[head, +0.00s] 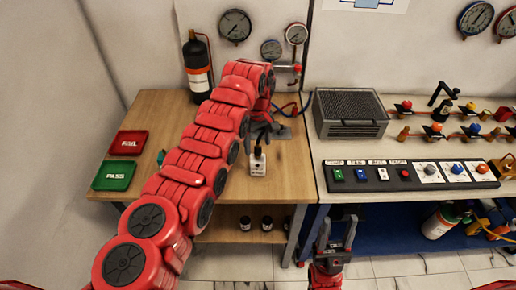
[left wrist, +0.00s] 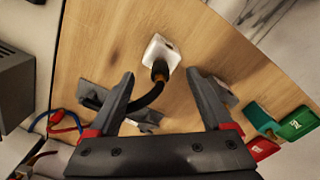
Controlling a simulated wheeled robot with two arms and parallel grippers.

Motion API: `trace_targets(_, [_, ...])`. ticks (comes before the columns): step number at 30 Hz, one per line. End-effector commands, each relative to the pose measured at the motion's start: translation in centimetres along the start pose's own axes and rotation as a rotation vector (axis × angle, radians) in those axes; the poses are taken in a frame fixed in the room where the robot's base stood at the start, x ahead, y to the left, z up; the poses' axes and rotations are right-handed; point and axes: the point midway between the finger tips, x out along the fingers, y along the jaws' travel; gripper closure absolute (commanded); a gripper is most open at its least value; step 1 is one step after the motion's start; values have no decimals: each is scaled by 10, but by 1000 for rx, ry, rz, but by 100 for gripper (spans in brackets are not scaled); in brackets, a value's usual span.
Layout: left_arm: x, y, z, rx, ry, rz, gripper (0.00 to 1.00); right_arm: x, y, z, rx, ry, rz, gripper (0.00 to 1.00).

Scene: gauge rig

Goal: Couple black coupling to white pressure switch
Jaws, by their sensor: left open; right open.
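The white pressure switch (head: 258,166) stands on the wooden table, with a dark part on top. In the left wrist view the switch (left wrist: 163,49) lies just beyond my fingertips. The black coupling (left wrist: 160,69), on the end of a dark curved hose, is at the switch's near side; I cannot tell whether the two are joined or only overlap in view. My left gripper (head: 262,132) is above and behind the switch; in the left wrist view it (left wrist: 160,78) is open, its fingers apart on either side of the coupling. My right gripper (head: 336,232) is open and empty, in front of the tables.
A green PASS tray (head: 114,176) and a red FAIL tray (head: 128,143) lie at the table's left. A dark cylinder (head: 197,65) stands at the back. On the right bench are a grey vented box (head: 349,112) and a switch panel (head: 410,174). The table's front right is clear.

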Motion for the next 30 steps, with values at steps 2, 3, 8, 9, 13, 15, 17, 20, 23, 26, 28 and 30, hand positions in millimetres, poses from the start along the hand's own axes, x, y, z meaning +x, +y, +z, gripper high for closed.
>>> trace_targets(2, [-17,2,-1,0,7,7,16,-10,0,2,0,0,0,50])
trace_targets(3, [-27,2,-1,1,5,5,16,-14,-1,2,0,0,0,50])
trace_targets(8, [-58,0,0,0,2,-1,16,-18,-1,3,0,0,0,50])
trace_targets(9, [-66,0,0,0,2,3,16,-20,-1,3,0,0,0,50])
trace_targets(13, [-94,1,2,2,-1,0,16,1,0,0,0,0,0,50])
trace_targets(15, [-110,-1,1,0,-2,-2,16,15,1,-3,0,0,0,50])
trace_targets(17, [-121,-1,0,0,-2,-2,16,28,1,-5,0,1,0,50])
trace_targets(20, [-134,0,0,1,-1,-1,16,42,2,-7,0,0,0,50])
trace_targets(23, [-144,0,0,1,-1,-1,16,51,2,-9,0,0,0,50])
trace_targets(26, [-149,0,0,0,-1,-1,16,55,3,-9,0,0,0,50])
trace_targets(28, [-151,0,0,1,-1,-1,16,56,3,-10,0,0,0,50])
trace_targets(30, [-151,0,0,0,-1,-1,16,56,3,-10,0,0,0,50])
